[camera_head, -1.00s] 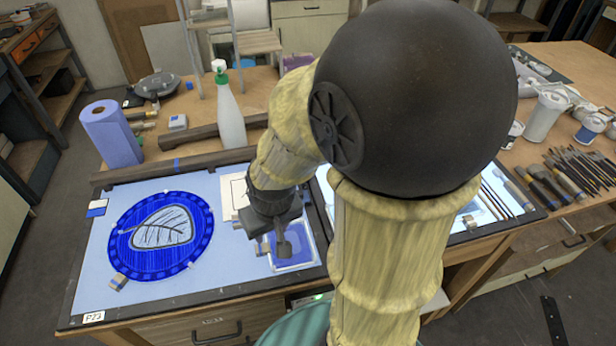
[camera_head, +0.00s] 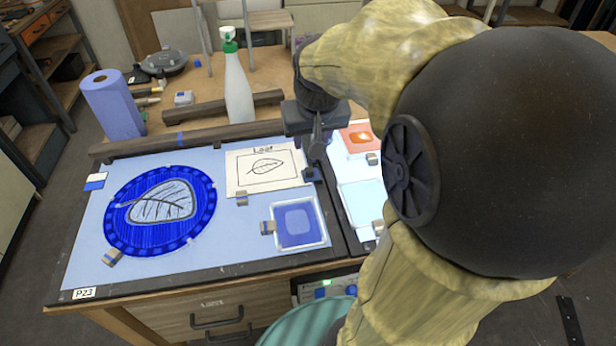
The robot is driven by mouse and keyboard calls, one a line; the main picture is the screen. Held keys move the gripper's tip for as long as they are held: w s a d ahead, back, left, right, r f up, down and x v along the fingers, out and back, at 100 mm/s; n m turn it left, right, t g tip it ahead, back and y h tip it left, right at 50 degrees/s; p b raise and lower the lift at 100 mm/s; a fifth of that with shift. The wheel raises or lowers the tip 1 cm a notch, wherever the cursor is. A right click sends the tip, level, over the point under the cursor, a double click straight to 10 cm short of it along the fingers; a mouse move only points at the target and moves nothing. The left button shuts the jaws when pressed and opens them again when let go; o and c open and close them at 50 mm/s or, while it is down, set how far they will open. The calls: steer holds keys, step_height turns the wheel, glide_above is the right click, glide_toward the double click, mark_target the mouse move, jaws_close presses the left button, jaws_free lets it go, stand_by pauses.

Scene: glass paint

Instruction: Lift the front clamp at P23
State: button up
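The P23 label (camera_head: 84,293) is on the front left edge of the light table. Above it lies a round blue glass piece (camera_head: 120,235) with a leaf outline. A small grey and tan clamp (camera_head: 112,257) sits at the front left rim of this glass. My gripper (camera_head: 312,173) points down near the right edge of the leaf card, well to the right of that clamp and farther back. Its fingers show only side-on, so I cannot tell whether they are open. I see nothing held in it.
A leaf card (camera_head: 240,178) with a small clamp (camera_head: 242,198) lies mid-table. A square blue glass tile (camera_head: 300,224) has another clamp (camera_head: 268,227) at its left. A dark wooden bar (camera_head: 130,148) runs along the back. My arm hides the right side.

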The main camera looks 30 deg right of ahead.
mark_target(309, 170)
steer(key=shift+d+r, duration=0.3)
steer(key=shift+r, duration=0.05)
steer(key=shift+w+f, duration=0.1)
steer(key=x, duration=1.7)
steer(key=shift+w+d+f, duration=0.1)
steer(key=shift+d+f, duration=0.05)
jaws_close()
